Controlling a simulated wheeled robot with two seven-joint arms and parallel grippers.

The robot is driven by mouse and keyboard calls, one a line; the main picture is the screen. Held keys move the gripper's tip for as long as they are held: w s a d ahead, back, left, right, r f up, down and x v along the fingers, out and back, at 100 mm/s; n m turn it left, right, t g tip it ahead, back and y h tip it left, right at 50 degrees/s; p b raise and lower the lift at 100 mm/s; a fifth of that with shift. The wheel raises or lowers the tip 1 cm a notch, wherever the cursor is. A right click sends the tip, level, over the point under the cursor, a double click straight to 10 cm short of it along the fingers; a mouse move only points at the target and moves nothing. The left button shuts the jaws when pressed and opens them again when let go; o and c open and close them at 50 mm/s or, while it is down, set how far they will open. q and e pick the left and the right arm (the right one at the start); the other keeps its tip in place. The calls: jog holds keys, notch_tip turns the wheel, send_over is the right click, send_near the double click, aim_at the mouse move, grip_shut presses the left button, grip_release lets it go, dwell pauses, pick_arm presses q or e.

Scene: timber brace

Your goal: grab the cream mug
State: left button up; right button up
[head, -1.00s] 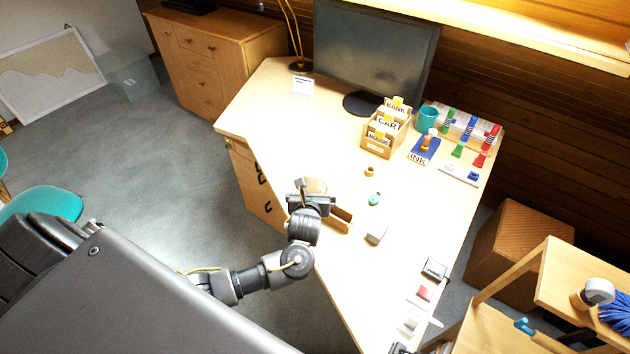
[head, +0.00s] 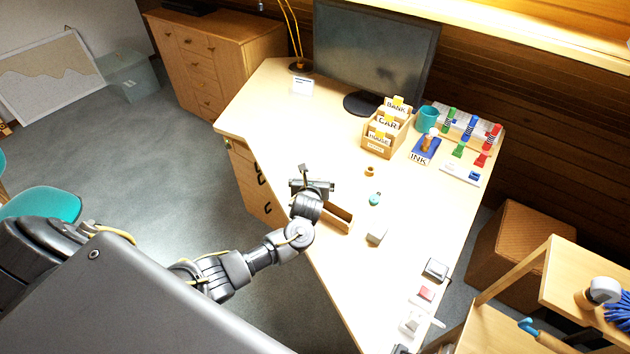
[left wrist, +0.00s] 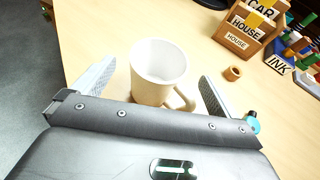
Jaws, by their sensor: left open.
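The cream mug (left wrist: 157,70) stands upright on the desk in the left wrist view, its open mouth facing up and its handle (left wrist: 183,97) at the lower right. My left gripper (left wrist: 156,82) is open, with one finger on each side of the mug. I cannot tell whether either finger touches it. In the head view my left gripper (head: 312,184) is over the desk's left edge and hides the mug. My right gripper is not in view.
A small wooden ring (head: 369,171), a teal round object (head: 375,199) and a grey block (head: 377,235) lie right of the gripper. A wooden piece (head: 338,218) is close beside it. A card box (head: 378,146) and monitor (head: 375,60) stand farther back.

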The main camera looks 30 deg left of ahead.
aim_at(314, 168)
pick_arm(q)
jog(key=x, duration=0.2)
jog(key=shift+w+a+f, duration=0.15)
jog(key=shift+w+f, duration=0.05)
jog(key=shift+w, duration=0.1)
jog(key=shift+c, duration=0.7)
jog(key=shift+r, duration=0.1)
jog(key=c, duration=1.1)
jog(key=shift+r, duration=0.3)
jog(key=s+d+r+p, duration=0.2)
jog(key=s+r+p, duration=0.1)
jog(key=r, duration=0.1)
jog(key=s+d+r+p, duration=0.3)
jog(key=s+r, duration=0.1)
jog(key=s+d+r+p, duration=0.3)
jog(key=s+r, duration=0.1)
jog(key=shift+s+r+p, duration=0.15)
jog(key=shift+s+p, duration=0.1)
jog(key=shift+p, duration=0.15)
